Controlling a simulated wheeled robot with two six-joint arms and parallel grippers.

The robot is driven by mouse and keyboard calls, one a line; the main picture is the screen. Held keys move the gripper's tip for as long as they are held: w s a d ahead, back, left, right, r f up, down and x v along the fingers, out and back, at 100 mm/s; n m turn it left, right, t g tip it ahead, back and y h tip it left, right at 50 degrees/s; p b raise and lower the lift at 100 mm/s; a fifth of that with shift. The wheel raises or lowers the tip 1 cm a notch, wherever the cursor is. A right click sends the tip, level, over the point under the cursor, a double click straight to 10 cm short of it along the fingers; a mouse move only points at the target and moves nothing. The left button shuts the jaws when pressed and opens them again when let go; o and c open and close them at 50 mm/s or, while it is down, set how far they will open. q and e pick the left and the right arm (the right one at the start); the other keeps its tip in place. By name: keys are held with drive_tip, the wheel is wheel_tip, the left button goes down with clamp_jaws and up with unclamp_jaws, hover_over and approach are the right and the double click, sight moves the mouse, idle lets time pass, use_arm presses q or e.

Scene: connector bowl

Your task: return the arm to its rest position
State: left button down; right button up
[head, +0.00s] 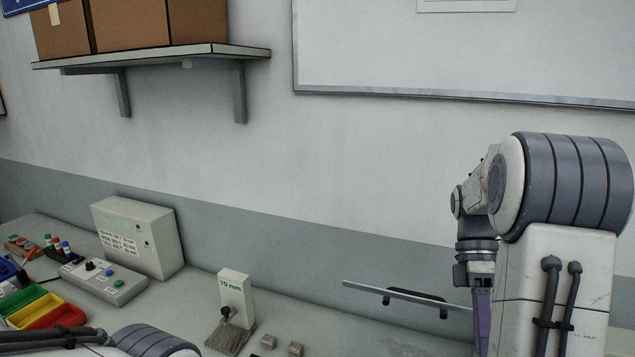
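My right arm rises at the right edge and bends down at its far end. My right gripper (482,318) hangs from it, pointing down, with a purple finger part showing. The arm's thick link hides much of it, so I cannot tell whether it is open or shut or holds anything. A part of my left arm shows at the bottom left edge. My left gripper is out of view.
On the bench (330,335) stand a 70 mm post (235,295), a grey box (138,238), a button panel (104,280) and coloured bins (47,312). A thin bar (405,295) lies left of my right gripper. A shelf (150,56) with cartons (130,25) hangs above.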

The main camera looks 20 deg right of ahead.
drive_tip(key=s+a+f+m+t+h+b, duration=0.1)
drive_tip(key=a+f+t+h+b, duration=0.3)
drive_tip(key=a, duration=0.8)
drive_tip(key=a+f+m+t+y+b, duration=0.1)
drive_tip(key=a+f+t+b, duration=0.15)
drive_tip(key=a+f, duration=0.65)
drive_tip(key=s+a+f+m+t+y+b, duration=0.1)
drive_tip(key=s+a+b, duration=0.1)
drive_tip(key=s+a, duration=0.4)
drive_tip(key=a, duration=0.3)
drive_tip(key=shift+a, duration=0.35)
